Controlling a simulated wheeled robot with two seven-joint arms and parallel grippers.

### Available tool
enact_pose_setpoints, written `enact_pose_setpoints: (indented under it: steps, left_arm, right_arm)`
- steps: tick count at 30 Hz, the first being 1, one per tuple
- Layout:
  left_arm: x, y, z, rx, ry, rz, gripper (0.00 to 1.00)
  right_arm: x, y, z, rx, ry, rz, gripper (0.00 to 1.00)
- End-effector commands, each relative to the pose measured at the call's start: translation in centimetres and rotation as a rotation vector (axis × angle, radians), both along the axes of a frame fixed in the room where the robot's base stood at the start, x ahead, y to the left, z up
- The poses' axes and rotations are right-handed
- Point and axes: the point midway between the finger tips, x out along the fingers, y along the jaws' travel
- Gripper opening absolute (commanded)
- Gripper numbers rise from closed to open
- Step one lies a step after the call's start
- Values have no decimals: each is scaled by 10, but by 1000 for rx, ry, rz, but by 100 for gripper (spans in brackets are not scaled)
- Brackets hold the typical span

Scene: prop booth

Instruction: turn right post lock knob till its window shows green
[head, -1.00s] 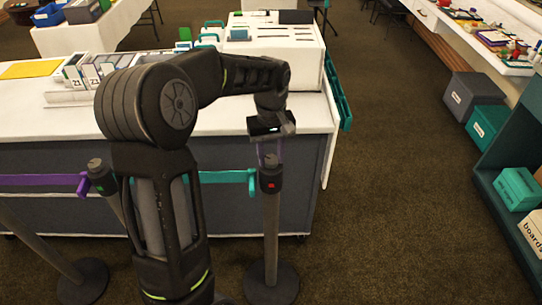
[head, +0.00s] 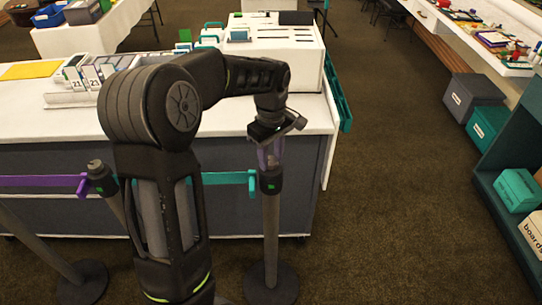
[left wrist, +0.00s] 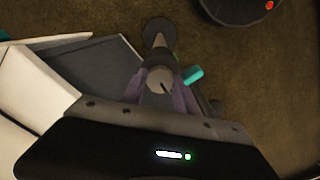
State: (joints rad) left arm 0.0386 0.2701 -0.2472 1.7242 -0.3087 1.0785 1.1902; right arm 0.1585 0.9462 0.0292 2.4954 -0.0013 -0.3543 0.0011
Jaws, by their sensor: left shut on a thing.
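The right post (head: 271,225) stands upright in front of the counter, with a dark head on top. The small window (head: 271,188) on its head shows green. My left gripper (head: 270,158) is above it, pointing down, with its purplish fingers shut on the lock knob. In the left wrist view the knob (left wrist: 160,78) sits between the two fingers, with a dark line across its top. The fingers hide most of the knob in the head view. My right gripper is not in view.
A teal belt (head: 225,178) meets the right post's head from the left. The left post (head: 102,178) leans in the picture, with a purple belt (head: 40,181). The white-topped counter (head: 225,122) is just behind. Open carpet (head: 400,200) lies to the right.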

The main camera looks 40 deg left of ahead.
Motion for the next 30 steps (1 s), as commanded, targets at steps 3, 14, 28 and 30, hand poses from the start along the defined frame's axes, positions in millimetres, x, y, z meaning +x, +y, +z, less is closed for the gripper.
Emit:
enact_pose_setpoints:
  steps: [3, 14, 28, 30]
  left_arm:
    - [1, 0, 1, 1, -2, -1, 0]
    - [0, 0, 0, 1, -1, -2, 58]
    - [1, 0, 25, 1, -5, -2, 58]
    - [1, 0, 37, 1, -5, -2, 58]
  right_arm:
    - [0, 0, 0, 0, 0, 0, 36]
    - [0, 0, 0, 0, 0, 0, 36]
    - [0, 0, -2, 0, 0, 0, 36]
    - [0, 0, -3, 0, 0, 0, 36]
